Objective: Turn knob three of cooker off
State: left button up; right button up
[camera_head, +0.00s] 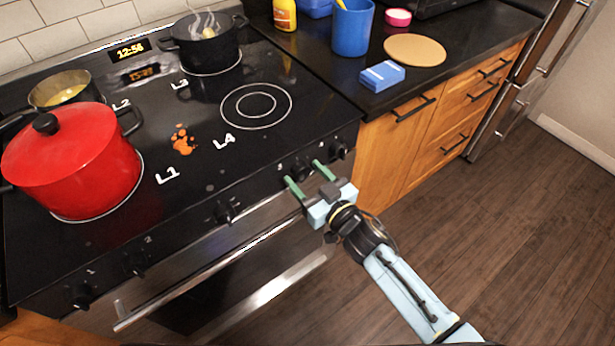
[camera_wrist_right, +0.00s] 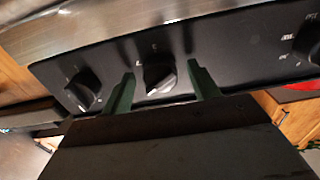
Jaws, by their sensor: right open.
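The cooker's black front panel carries a row of dark knobs. Knob three (camera_head: 303,171) is below the printed 3, near the panel's right end. My right gripper (camera_head: 308,178) reaches it from the front right, with its two green fingers open, one on each side of the knob. In the right wrist view the knob (camera_wrist_right: 158,75) sits between the open fingers (camera_wrist_right: 163,88), with visible gaps on both sides. A steaming black pot (camera_head: 205,45) stands on the burner marked L3. My left gripper is not in view.
Knob four (camera_head: 338,150) is close to the right finger, and another dial (camera_head: 225,212) is further left. The oven handle (camera_head: 215,277) runs below. A red pot (camera_head: 75,165) and a pan (camera_head: 62,90) stand on the left burners. Burner L4 (camera_head: 256,106) is empty.

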jog(key=c, duration=1)
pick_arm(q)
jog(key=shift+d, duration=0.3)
pick_arm(e)
jog(key=shift+o, duration=0.2)
jog(key=shift+n, duration=0.3)
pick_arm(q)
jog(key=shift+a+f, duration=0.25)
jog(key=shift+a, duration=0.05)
pick_arm(e)
jog(key=shift+d+n, duration=0.1)
jog(key=shift+n, duration=5.6)
